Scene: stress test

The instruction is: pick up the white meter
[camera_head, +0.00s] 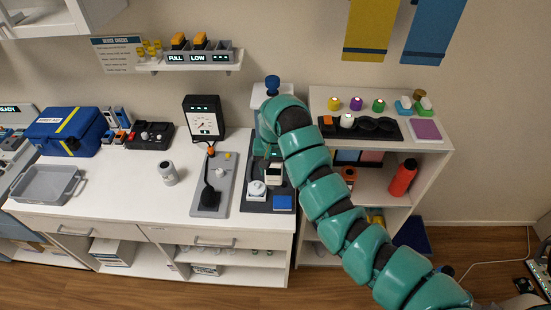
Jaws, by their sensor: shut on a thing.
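My gripper (271,158) is at the end of my teal arm, over the back of the dark tray (249,208) on the white counter. It is shut on a small white block-shaped thing with a dark top, which looks like the white meter (274,174). The arm and gripper partly hide its upper end. I cannot tell whether it touches the tray or hangs just above it. A rounded white device (256,189) stands just left and in front of it.
A grey tray with a black probe (208,197) lies left of the dark tray. A black-framed dial instrument (205,122) stands behind it. A shelf unit (440,146) with small jars is at right. The counter's front middle is clear.

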